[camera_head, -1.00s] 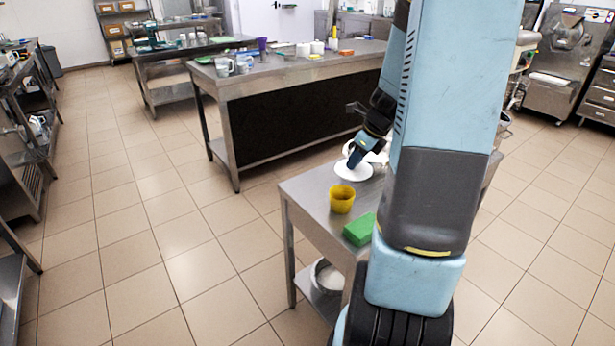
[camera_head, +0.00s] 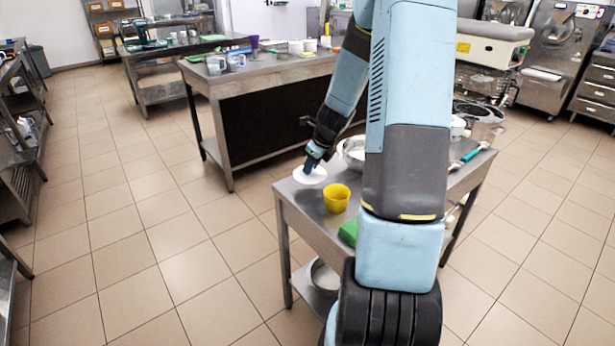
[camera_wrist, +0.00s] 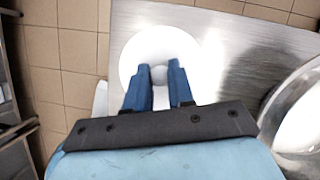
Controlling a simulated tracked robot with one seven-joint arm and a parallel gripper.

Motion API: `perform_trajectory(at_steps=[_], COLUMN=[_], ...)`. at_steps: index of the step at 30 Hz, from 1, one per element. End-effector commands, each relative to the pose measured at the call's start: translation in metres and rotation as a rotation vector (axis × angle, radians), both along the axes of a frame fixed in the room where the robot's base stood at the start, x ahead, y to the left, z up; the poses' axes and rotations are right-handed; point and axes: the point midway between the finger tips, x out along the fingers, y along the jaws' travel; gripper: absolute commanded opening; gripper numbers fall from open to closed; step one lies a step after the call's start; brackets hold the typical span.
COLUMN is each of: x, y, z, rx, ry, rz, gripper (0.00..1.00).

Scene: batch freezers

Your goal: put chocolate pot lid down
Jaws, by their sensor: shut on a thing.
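The chocolate pot lid (camera_head: 309,176) is a white round disc at the far left corner of the near steel table. My gripper (camera_head: 310,168) is above it, shut on its small knob. In the wrist view the lid (camera_wrist: 135,54) lies between and beyond the blue fingers (camera_wrist: 158,75), with the grey knob held between them. The lid looks level, close to the tabletop; I cannot tell whether it touches it. A metal bowl or pot (camera_head: 352,150) stands to the right of my gripper, partly hidden by my arm.
A yellow cup (camera_head: 336,198) and a green block (camera_head: 348,232) stand on the near table (camera_head: 310,211). A turquoise-handled tool (camera_head: 470,156) lies at its right end. A long counter (camera_head: 205,75) with several items stands behind.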

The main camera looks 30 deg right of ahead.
Motion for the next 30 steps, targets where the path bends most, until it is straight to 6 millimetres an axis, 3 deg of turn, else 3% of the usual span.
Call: perform_trajectory(at_steps=[11, 19, 29, 30], x=[0.014, 0.014, 0.014, 0.014], y=[0.008, 0.008, 0.008, 0.008], z=[-0.02, -0.049, -0.051, -0.051], rx=[0.002, 0.002, 0.0, 0.0], ry=[0.001, 0.002, 0.0, 0.0], rz=[0.001, -0.001, -0.001, -0.001], gripper=[0.0, 0.0, 0.0, 0.24])
